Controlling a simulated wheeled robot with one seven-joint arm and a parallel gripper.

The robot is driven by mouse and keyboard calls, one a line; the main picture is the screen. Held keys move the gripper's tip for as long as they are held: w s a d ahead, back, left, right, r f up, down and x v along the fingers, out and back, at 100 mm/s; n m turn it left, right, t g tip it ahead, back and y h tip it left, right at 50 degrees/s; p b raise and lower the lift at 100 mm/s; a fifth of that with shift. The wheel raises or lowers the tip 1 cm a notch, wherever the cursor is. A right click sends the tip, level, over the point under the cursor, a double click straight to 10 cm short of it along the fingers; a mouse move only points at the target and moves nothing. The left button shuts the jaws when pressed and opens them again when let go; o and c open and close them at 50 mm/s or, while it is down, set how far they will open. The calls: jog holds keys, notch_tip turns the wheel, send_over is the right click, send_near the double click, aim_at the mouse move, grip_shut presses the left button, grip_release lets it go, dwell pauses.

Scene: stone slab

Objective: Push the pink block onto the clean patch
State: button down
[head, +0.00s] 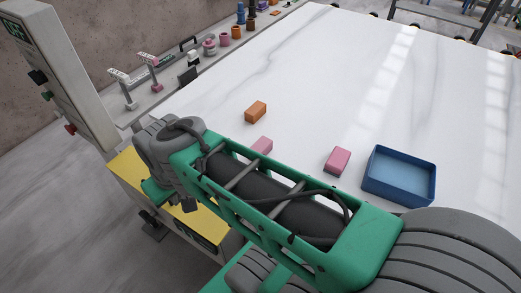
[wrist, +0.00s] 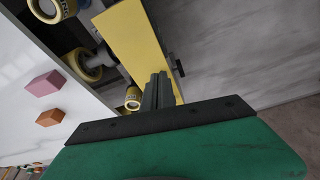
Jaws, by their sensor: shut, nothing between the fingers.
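One pink block (head: 337,161) lies on the white stone slab (head: 310,75), left of a blue tray. A second pink block (head: 262,146) lies further left, its lower part hidden behind my arm. The wrist view shows a pink block (wrist: 43,83) beside an orange one; I cannot tell for sure which pink block it is. I cannot make out a distinct clean patch on the slab; pale bright bands cross its right side. My gripper (wrist: 161,78) is shut and empty, in front of the yellow frame beside the slab's edge, apart from the blocks.
An orange block (head: 256,110) lies above the half-hidden pink block; it also shows in the wrist view (wrist: 50,117). The blue tray (head: 373,183) stands on the right. Jars and small tools line a ledge (head: 150,108) beyond the slab's left edge. The slab's far middle is clear.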

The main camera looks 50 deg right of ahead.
aim_at(260, 150)
jog(key=s+d+f+m+g+p, duration=0.1)
jog(key=s+d+f+m+g, duration=0.2)
jog(key=d, duration=0.6)
jog(key=d+f+m, duration=0.3)
jog(key=d+m, duration=0.1)
jog(key=d, duration=0.4)
jog(key=w+d+r+m, duration=0.3)
jog(key=w+d+m, duration=0.2)
jog(key=d+m, duration=0.15)
jog(key=d+f+m, duration=0.1)
jog(key=f, duration=0.2)
jog(key=d+f+m+p, duration=0.1)
jog(key=f, duration=0.2)
jog(key=d+f+m, duration=0.1)
jog(key=f, duration=0.2)
jog(key=shift+f+p, duration=0.35)
jog(key=shift+f, duration=0.05)
jog(key=shift+d, duration=0.4)
jog(key=shift+w+d, duration=0.1)
jog(key=shift+w, duration=0.05)
